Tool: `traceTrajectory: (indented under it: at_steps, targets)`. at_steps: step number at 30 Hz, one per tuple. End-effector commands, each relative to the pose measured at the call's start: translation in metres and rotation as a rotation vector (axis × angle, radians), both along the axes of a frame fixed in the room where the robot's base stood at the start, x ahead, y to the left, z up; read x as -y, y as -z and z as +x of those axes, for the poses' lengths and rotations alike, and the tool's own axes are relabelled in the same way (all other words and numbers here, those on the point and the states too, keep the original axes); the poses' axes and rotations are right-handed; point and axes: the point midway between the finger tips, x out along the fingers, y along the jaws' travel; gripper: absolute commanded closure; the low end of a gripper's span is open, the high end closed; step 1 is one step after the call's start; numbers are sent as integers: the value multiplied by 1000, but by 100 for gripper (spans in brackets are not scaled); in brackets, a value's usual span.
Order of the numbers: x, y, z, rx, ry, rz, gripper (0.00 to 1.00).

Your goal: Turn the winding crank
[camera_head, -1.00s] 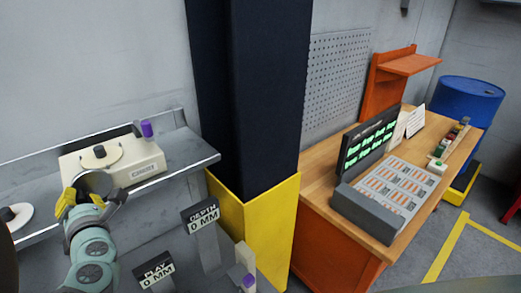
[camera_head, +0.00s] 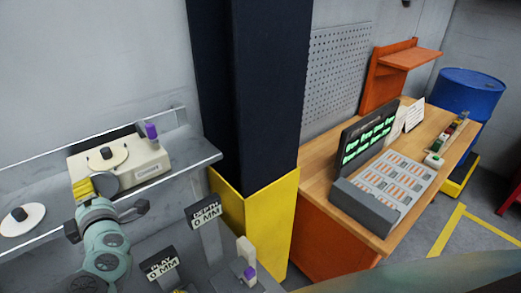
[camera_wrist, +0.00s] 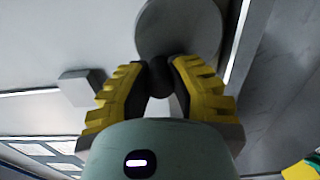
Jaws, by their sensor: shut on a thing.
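A cream box (camera_head: 148,168) with a round dial (camera_head: 106,155) on top sits on the grey shelf at left in the head view. A black crank arm with a purple handle (camera_head: 151,131) stands at its back right. A grey disc (camera_head: 105,184) shows at its front left, beside my gripper (camera_head: 86,188). In the wrist view my yellow-padded gripper (camera_wrist: 160,76) is shut on a small dark knob (camera_wrist: 158,82) in front of the grey disc (camera_wrist: 180,28). My fingers hide the knob in the head view. Whether this knob belongs to the winding crank, I cannot tell.
The grey shelf (camera_head: 195,158) carries a white disc (camera_head: 20,219) at left. Depth (camera_head: 204,211) and play (camera_head: 161,266) signs, both reading 0 MM, stand in front. A dark column with yellow base (camera_head: 264,220) stands right of the shelf, before a wooden bench (camera_head: 318,188).

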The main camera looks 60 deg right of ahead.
Motion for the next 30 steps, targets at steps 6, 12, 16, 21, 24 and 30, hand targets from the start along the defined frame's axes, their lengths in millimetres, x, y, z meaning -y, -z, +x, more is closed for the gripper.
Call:
traceTrajectory:
  at_steps: [6, 12, 16, 21, 24, 30]
  targets:
    - [0, -3, 0, 14, -1, 20, 100]
    - [1, -3, 0, 14, -1, 19, 100]
    - [1, -3, 0, 14, 0, 19, 77]
    - [1, -2, 0, 11, 0, 19, 59]
    - [1, -2, 0, 9, 1, 18, 49]
    - [1, -1, 0, 8, 1, 18, 46]
